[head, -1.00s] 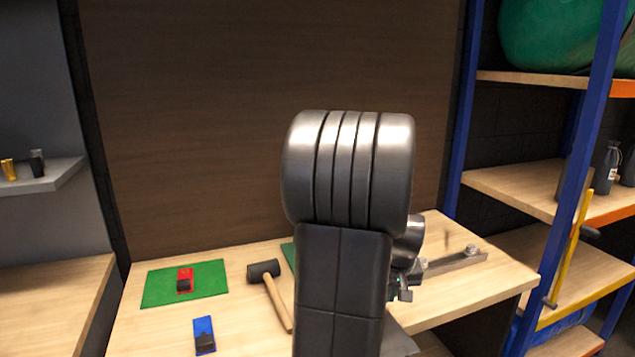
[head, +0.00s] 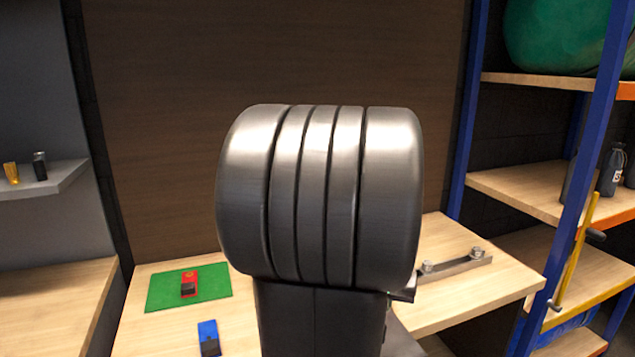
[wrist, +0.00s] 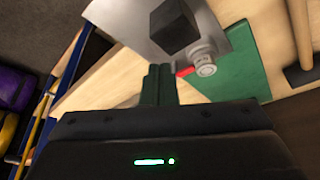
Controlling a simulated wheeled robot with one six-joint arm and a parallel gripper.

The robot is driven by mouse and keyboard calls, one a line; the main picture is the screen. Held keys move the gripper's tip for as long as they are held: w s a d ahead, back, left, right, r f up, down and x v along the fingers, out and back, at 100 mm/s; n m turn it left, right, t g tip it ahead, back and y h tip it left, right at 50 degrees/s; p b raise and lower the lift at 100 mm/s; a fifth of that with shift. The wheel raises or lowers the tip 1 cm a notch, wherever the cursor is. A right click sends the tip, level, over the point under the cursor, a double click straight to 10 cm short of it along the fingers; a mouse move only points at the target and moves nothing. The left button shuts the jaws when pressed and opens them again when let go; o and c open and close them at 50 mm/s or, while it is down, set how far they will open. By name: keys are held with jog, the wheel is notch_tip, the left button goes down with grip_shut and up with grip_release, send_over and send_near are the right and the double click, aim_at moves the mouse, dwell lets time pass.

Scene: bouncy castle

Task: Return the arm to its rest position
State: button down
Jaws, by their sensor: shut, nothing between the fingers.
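In the head view my raised arm fills the middle, and its large dark grey ribbed joint hides part of the workbench (head: 455,301). My gripper is hidden behind the arm there. In the wrist view my gripper (wrist: 159,70) shows as two dark fingers side by side, shut and empty. Beyond the fingertips are a grey metal surface with a black block and a silver round part; I cannot tell exactly what these belong to.
A green mat (head: 216,285) bears a red object (head: 189,279). A blue object (head: 208,337) lies in front. A metal bar with bolts (head: 455,265) lies at right. A blue-framed shelf (head: 585,155) stands right, a grey ledge (head: 40,185) left. The wrist view shows a mallet (wrist: 301,35).

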jog(key=v, duration=0.5)
jog(key=shift+r, duration=0.2)
jog(key=shift+s, duration=0.15)
